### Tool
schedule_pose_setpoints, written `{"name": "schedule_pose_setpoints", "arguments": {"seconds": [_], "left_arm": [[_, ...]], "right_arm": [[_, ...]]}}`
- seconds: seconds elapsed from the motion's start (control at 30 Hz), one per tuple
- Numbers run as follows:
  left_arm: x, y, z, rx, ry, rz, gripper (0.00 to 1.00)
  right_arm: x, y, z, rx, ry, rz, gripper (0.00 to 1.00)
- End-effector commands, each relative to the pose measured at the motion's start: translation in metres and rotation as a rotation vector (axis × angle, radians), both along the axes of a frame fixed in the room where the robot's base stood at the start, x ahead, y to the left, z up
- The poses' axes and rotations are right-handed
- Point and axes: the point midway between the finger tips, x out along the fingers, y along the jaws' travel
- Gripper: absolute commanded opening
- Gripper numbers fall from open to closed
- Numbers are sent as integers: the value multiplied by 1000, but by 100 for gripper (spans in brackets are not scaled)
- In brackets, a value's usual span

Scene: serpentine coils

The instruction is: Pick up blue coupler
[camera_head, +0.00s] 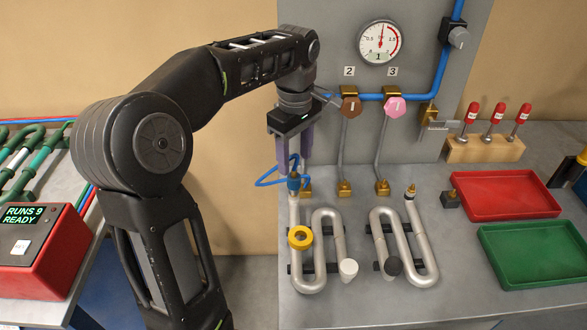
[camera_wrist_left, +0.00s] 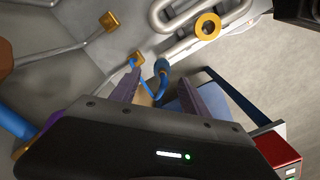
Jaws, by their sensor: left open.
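The blue coupler (camera_head: 293,183) sits upright on the left end of the left silver serpentine coil (camera_head: 312,282), with a thin blue hose looping from it. My left gripper (camera_head: 297,166) is open, pointing down just above the coupler, its purple fingers on either side of the hose. In the left wrist view the coupler (camera_wrist_left: 161,67) shows just beyond and between the open fingertips (camera_wrist_left: 160,80). I see no grip on it. My right gripper is not in view.
A second silver coil (camera_head: 427,270) stands to the right. A red tray (camera_head: 500,215) and a green tray (camera_head: 530,284) lie farther right. Behind are a gauge (camera_head: 379,42) and valves on a grey panel (camera_head: 415,140). A red box (camera_head: 45,255) stands at left.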

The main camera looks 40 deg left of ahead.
Motion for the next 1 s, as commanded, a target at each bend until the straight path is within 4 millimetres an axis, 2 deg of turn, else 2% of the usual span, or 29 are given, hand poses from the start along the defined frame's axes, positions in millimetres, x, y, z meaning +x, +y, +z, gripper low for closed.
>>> {"name": "schedule_pose_setpoints", "arguments": {"seconds": [0.27, 0.5, 0.87, 1.0], "left_arm": [[0, 0, -2, 0, 0, 0, 54], [-1, 0, -24, 0, 1, 0, 54], [-1, 0, -28, 0, 1, 0, 54], [-2, 0, -41, -1, 3, 1, 54]], "right_arm": [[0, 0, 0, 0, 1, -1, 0], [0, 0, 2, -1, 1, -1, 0], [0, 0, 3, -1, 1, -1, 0], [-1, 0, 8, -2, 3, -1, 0]]}}
